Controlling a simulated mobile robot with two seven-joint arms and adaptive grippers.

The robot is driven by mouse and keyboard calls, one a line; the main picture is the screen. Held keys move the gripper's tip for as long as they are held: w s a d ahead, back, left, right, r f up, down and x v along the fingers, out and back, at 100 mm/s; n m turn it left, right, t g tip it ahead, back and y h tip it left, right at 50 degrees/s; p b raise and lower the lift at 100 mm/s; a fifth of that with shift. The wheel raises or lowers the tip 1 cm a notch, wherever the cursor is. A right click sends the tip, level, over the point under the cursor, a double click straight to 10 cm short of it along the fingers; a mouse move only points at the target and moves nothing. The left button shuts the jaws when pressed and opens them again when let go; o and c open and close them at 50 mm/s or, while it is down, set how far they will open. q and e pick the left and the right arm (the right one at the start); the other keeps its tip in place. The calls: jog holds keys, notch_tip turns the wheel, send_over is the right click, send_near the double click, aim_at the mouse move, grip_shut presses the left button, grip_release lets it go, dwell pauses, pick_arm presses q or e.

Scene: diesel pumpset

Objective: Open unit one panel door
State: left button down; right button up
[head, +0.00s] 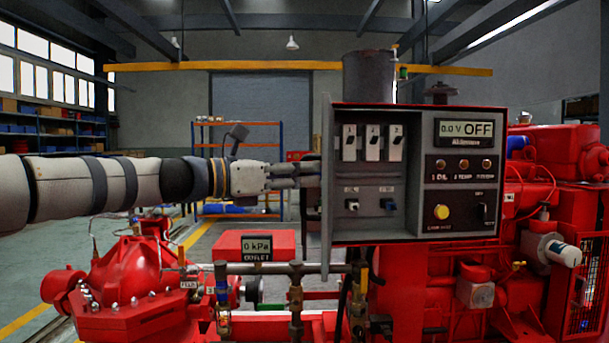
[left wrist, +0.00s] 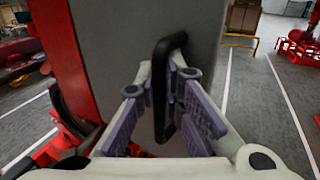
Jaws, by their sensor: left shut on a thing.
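The unit one panel (head: 415,215) is a red-edged grey box on the red pumpset. Its grey door (head: 327,190) stands swung out at the box's left edge and shows nearly edge-on in the head view. In the left wrist view the door's outer face (left wrist: 110,50) carries a black bar handle (left wrist: 161,62). My left gripper (head: 300,174) reaches the door from the left; in the left wrist view its fingers (left wrist: 165,103) are shut around the handle. My right gripper is not in view.
Below the door run pipes and valves (head: 295,290). A red pump (head: 130,275) stands at lower left.

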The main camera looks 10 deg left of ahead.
pick_arm(q)
jog(key=c, duration=2)
grip_release()
jog(key=shift+o, duration=0.2)
jog(key=v, duration=1.2)
